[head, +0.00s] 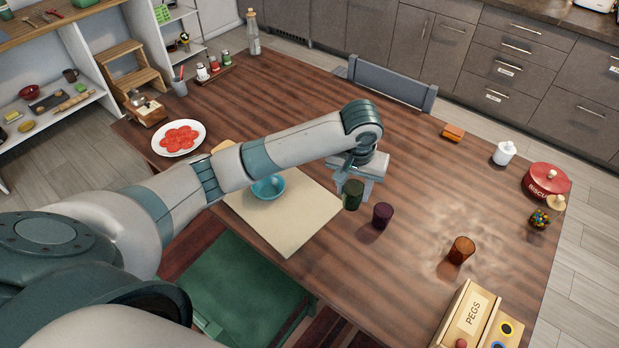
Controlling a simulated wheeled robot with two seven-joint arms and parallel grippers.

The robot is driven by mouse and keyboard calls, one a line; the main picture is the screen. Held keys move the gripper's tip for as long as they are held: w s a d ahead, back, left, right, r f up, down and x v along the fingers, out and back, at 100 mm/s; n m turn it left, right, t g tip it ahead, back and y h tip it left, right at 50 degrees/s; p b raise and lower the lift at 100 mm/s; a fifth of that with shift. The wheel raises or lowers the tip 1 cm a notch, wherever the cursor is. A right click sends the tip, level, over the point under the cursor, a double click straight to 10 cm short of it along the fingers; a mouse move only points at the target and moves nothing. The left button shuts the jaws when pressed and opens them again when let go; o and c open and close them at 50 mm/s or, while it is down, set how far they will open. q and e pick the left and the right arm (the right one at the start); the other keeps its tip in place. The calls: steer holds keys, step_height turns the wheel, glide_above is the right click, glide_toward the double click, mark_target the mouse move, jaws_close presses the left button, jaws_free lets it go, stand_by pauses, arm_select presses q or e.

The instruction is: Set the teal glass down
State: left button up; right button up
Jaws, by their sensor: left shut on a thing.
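A dark green-teal glass (352,196) is at my left gripper (352,183), near the middle of the wooden table. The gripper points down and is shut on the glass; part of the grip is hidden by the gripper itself. The glass looks upright. I cannot tell whether its base touches the table. A dark purple glass (382,215) stands close by, just to its right and nearer. An amber glass (461,250) stands farther right on the table (420,190). My right gripper is not in view.
A blue bowl (268,188) sits on a cream mat (300,222) under my left forearm. A box labelled PEGS (468,318) stands at the near right. A red biscuit tin (546,181) and white pot (504,153) are at the far right.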

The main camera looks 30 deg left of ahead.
arm_select(q)
steer(key=w+a+f+p, duration=0.2)
steer(key=a+f, duration=0.4)
steer(key=a, duration=0.3)
steer(key=shift+w+a, duration=0.3)
steer(key=shift+w, duration=0.3)
steer(key=shift+f+p, duration=0.5)
steer(key=shift+p, duration=0.05)
step_height(320, 180, down, 2)
steer(key=shift+p, duration=0.4)
steer(key=shift+f, duration=0.5)
steer(key=shift+f, duration=0.1)
